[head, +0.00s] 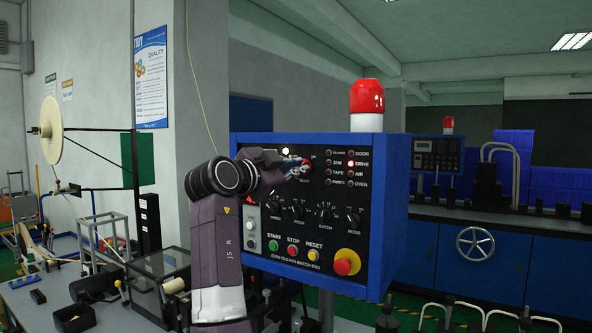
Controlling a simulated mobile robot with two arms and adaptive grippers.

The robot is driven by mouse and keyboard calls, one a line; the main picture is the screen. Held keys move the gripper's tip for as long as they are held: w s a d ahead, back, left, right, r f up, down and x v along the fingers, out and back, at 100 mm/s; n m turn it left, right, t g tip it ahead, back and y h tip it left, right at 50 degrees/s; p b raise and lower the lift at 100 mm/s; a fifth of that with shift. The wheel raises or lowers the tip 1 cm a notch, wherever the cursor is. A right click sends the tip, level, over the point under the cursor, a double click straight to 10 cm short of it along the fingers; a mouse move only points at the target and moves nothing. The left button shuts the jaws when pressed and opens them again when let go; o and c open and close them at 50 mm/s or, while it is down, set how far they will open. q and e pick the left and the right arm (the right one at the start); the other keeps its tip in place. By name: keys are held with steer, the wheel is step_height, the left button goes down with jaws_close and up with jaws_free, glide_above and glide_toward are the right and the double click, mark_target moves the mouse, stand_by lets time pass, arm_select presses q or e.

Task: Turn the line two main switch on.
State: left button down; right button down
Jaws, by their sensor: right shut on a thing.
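The control panel (325,225) is a blue-framed box with a black face, standing in the middle of the head view. A red rotary main switch (308,163) sits in its upper middle, partly hidden by my gripper. My right gripper (299,170) reaches in from the left of the panel and is shut on the switch. The fingers cover much of the knob, so its angle cannot be read. A white lamp (285,151) glows left of the switch, and a red lamp (351,163) is lit by DRIVE. My left gripper is not in view.
Below the switch are several black knobs, green, red and yellow buttons, and a red emergency stop (342,266) on yellow. A red beacon (366,97) tops the panel. A cluttered table (50,290) stands left; blue cabinets (490,260) with a handwheel stand right.

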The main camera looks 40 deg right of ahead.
stand_by(0.6)
steer(key=c, duration=2)
jaws_free()
steer(key=shift+d+f, duration=0.1)
steer(key=shift+c, duration=0.2)
steer(key=v, duration=1.2)
